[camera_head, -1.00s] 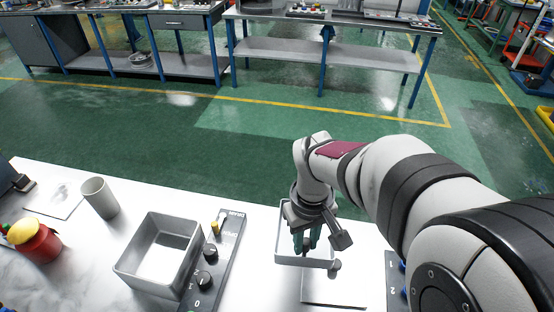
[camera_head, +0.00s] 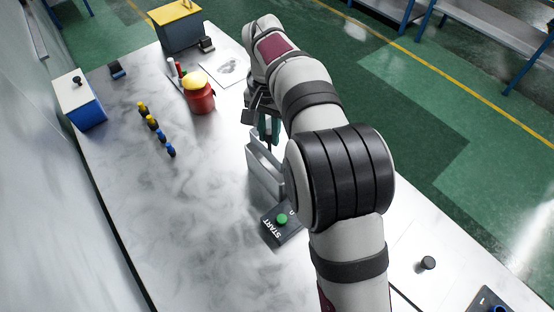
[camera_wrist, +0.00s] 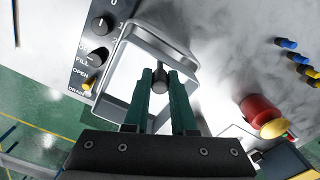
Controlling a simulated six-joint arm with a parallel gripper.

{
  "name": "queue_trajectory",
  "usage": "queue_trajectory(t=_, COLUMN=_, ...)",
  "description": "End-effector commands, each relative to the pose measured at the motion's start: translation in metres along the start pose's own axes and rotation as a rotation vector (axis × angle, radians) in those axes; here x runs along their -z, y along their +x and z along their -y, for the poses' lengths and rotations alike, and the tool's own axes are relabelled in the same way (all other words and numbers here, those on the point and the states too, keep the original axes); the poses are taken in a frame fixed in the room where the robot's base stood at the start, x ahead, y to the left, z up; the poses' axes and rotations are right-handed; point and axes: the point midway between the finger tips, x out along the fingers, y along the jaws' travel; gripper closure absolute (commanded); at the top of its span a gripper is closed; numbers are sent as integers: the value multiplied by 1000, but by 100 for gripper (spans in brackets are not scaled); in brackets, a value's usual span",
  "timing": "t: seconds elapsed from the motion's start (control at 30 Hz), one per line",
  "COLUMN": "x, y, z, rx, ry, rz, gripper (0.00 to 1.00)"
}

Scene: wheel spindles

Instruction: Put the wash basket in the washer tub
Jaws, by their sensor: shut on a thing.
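The washer tub (camera_head: 262,176) is a grey open box beside the control panel, below my gripper (camera_head: 267,130). In the wrist view, my gripper (camera_wrist: 160,80) has its green fingers closed around a small dark knob. The wash basket (camera_wrist: 118,72) is a pale, thin-walled open frame under the fingers. Its rim lies over or inside the grey tub rim (camera_wrist: 160,38). The two outlines overlap, so I cannot tell how deep the basket sits. In the head view, my arm hides the right part of the tub and most of the basket.
The control panel (camera_head: 281,224) with a green START button adjoins the tub. A red jar (camera_head: 199,98) with a yellow lid stands behind it to the left. A dark peg (camera_head: 428,263) stands at the right.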

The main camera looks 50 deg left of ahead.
Motion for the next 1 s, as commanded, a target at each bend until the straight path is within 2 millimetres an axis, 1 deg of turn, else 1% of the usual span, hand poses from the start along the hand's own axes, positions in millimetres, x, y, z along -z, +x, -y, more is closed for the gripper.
queue_trajectory(t=0.03, x=-1, y=17, z=-1, rx=-2, ry=1, rz=4, gripper=100)
queue_trajectory(t=0.1, x=0, y=37, z=0, rx=-1, ry=0, rz=2, gripper=100)
queue_trajectory(t=0.2, x=0, y=56, z=0, rx=1, ry=0, rz=0, gripper=100)
queue_trajectory(t=0.27, x=0, y=64, z=0, rx=1, ry=1, rz=0, gripper=100)
queue_trajectory(t=0.4, x=0, y=94, z=-1, rx=0, ry=1, rz=1, gripper=100)
queue_trajectory(t=0.43, x=0, y=99, z=0, rx=0, ry=1, rz=0, gripper=100)
queue_trajectory(t=0.53, x=1, y=108, z=0, rx=1, ry=0, rz=-2, gripper=100)
queue_trajectory(t=0.83, x=1, y=110, z=0, rx=2, ry=0, rz=-2, gripper=100)
queue_trajectory(t=0.87, x=1, y=110, z=0, rx=2, ry=0, rz=-2, gripper=74)
queue_trajectory(t=0.9, x=1, y=110, z=0, rx=2, ry=0, rz=-2, gripper=67)
queue_trajectory(t=0.93, x=1, y=110, z=0, rx=2, ry=0, rz=-2, gripper=63)
queue_trajectory(t=1.0, x=1, y=110, z=0, rx=2, ry=0, rz=-2, gripper=63)
